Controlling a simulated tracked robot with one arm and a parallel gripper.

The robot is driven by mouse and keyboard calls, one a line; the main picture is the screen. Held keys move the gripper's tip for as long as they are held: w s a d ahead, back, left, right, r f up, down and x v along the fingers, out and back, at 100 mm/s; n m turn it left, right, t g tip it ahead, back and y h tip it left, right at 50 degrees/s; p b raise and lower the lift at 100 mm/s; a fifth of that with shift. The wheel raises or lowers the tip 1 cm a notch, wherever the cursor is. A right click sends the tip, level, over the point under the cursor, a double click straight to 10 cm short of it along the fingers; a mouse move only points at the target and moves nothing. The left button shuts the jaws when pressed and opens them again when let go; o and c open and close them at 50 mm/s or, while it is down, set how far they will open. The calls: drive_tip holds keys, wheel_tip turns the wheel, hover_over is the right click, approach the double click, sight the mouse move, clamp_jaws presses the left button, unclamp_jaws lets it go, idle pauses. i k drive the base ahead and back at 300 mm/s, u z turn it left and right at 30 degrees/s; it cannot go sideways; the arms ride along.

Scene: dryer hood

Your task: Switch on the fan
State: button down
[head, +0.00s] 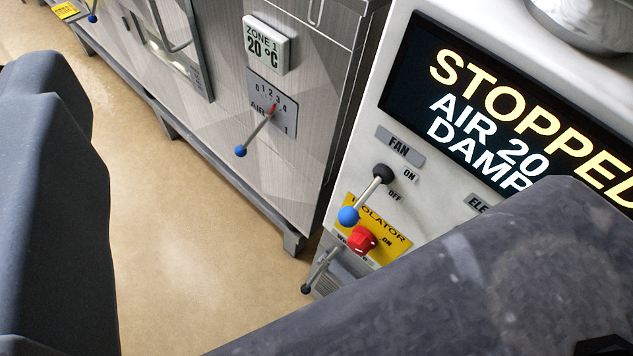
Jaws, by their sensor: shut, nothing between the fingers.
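The fan switch is a lever (367,194) with a black pivot, a grey rod and a blue ball end, on the white panel under the FAN label (400,145). Its rod points down and left from the pivot, past the side marked OFF; ON is printed above OFF. The display (500,105) reads STOPPED, AIR 20 and a line starting DAMP, partly hidden. Dark grey parts of my gripper (310,140) fill the left edge and lower right, close to the camera. My gripper is shut and holds nothing; it is apart from the lever in the picture.
Below the lever is a red isolator knob (362,240) on a yellow plate, with another small lever (320,270) under it. Left stands a metal cabinet with a blue-ended air lever (255,133) and a ZONE 1 20 °C readout (268,43). The tan floor (190,230) is clear.

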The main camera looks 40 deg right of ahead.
sight(348, 216)
drive_tip(key=u, duration=0.4)
drive_tip(key=k, duration=0.9)
drive_tip(key=z, duration=0.65)
